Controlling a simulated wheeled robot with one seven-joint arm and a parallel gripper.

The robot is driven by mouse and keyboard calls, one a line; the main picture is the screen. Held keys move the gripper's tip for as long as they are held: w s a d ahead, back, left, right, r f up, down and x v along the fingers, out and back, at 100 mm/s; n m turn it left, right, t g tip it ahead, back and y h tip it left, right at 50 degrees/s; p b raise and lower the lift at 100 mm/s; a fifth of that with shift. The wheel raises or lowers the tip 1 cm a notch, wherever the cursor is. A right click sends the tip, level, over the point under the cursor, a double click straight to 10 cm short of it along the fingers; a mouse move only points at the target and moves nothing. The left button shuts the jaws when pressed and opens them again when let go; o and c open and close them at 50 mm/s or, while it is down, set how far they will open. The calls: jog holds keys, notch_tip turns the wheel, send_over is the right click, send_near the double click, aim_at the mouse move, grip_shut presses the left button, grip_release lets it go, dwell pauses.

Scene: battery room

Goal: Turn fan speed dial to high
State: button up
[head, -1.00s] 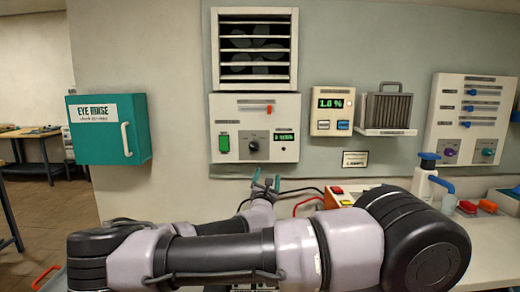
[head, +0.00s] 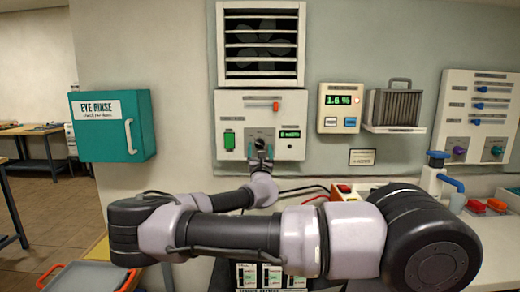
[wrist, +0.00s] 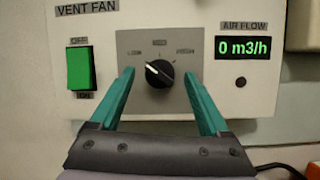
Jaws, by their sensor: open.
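The fan speed dial (wrist: 159,73) is a round black knob on a grey plate of the white vent fan panel (wrist: 212,14). Its white pointer mark points up and left, toward the low label; the high label is at upper right. In the head view the dial (head: 260,143) is partly behind my gripper (head: 260,154). In the wrist view my gripper's (wrist: 159,75) two teal fingers are open, one on each side of the dial. I cannot tell whether they touch it.
A green switch (wrist: 80,68) is left of the dial, and an air flow display (wrist: 243,47) at right reads 0 m3/h. An orange slider (head: 276,106) is above. The vent (head: 261,43) tops the panel. A teal eye rinse box (head: 112,126) hangs at left.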

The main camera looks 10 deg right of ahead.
jog(key=shift+w+r, duration=0.1)
jog(key=shift+w, duration=0.2)
grip_shut()
